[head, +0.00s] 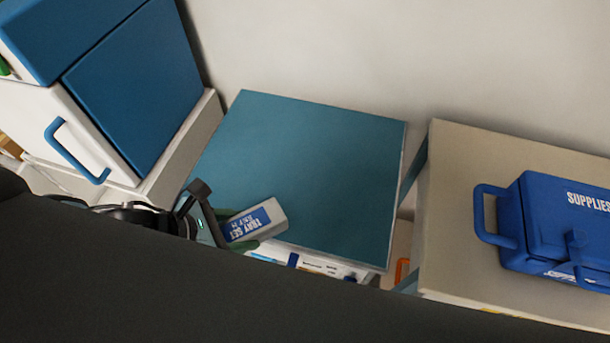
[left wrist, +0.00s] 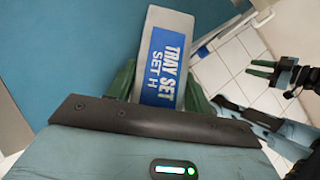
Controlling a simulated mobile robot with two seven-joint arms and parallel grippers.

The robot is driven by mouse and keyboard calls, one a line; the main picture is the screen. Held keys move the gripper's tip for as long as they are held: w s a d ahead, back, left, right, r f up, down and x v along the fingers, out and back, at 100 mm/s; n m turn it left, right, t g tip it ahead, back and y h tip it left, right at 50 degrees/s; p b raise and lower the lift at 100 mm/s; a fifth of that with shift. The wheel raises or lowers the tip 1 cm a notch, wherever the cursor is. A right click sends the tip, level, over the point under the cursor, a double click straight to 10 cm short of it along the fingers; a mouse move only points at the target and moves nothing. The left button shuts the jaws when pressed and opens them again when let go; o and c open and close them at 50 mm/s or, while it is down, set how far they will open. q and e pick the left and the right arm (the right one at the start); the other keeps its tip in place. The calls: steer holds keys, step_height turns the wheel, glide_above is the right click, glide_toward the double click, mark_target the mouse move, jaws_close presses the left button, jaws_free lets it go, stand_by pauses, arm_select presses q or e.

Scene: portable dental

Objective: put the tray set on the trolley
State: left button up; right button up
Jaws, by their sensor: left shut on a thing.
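The tray set (head: 258,222) is a grey box with a blue label reading "TRAY SET". It lies at the near edge of the teal top of what looks like the trolley (head: 310,165). My left gripper (head: 236,230) is shut on the tray set, its green fingers on either side. In the left wrist view the tray set (left wrist: 165,55) sticks out between the fingers, over the teal surface (left wrist: 75,50). I cannot tell whether it touches the top. My right gripper (left wrist: 268,76) shows at the right of the left wrist view; its opening is unclear.
A blue "SUPPLIES" case (head: 555,225) stands on a beige table (head: 455,200) at the right. A blue and white cabinet (head: 135,85) with a blue handle stands at the left. The trolley's top is otherwise clear. My dark body part hides the bottom of the head view.

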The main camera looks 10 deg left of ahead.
arm_select(q)
steer(key=shift+d, duration=0.2)
steer(key=shift+w+f, duration=0.1)
steer(key=shift+w, duration=0.35)
steer(key=shift+w+d+f+b, duration=0.1)
steer(key=shift+w+d+b, duration=0.1)
steer(key=shift+w+b, duration=0.4)
steer(key=w+d, duration=0.1)
steer(key=w, duration=0.7)
steer(key=w+d+p, duration=0.1)
steer(key=w, duration=0.3)
steer(key=shift+d+f, duration=0.35)
steer(key=shift+f, duration=0.05)
steer(key=shift+w+d, duration=0.1)
steer(key=shift+w, duration=0.45)
steer(key=f, duration=0.3)
steer(key=shift+w+f, duration=0.25)
steer(key=shift+f, duration=0.3)
steer(key=o, duration=1.1)
steer(key=shift+o, duration=0.4)
steer(key=shift+s+r, duration=0.1)
steer(key=shift+r, duration=0.2)
steer(key=v, duration=1.1)
steer(key=shift+s+a+r, duration=0.15)
steer(key=shift+a+r, duration=0.1)
arm_select(e)
steer(key=shift+s+d, duration=0.1)
steer(key=shift+s, duration=0.05)
